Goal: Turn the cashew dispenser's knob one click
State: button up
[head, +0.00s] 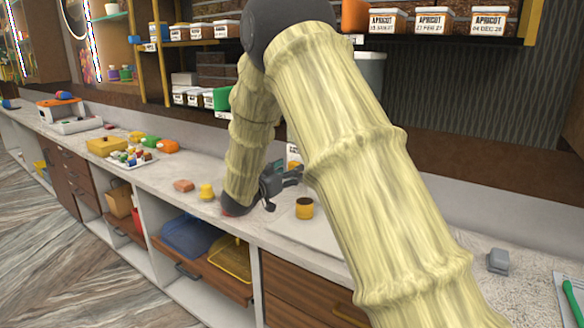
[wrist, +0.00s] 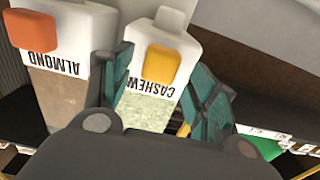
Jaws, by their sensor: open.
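In the wrist view the cashew dispenser (wrist: 140,102) is a white-topped box with pale contents, a "CASHEW" label and a yellow block-like knob (wrist: 161,65). The label appears upside down. My gripper (wrist: 163,68) is open, with one dark green finger on each side of the knob's line. I cannot tell whether either finger touches the knob. In the head view my gripper (head: 284,180) is low over the counter, partly behind my arm. I cannot make out the cashew dispenser in the head view; my arm covers much of that area.
The almond dispenser (wrist: 75,90), with an orange knob (wrist: 32,30), stands close left of the cashew one in the wrist view. A brown-topped yellow jar (head: 304,208) stands near my gripper on the counter (head: 230,185). Labelled tubs (head: 435,20) line the shelf above.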

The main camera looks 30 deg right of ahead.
jog(key=shift+x, duration=1.2)
jog(key=c, duration=1)
jog(key=shift+f, duration=0.1)
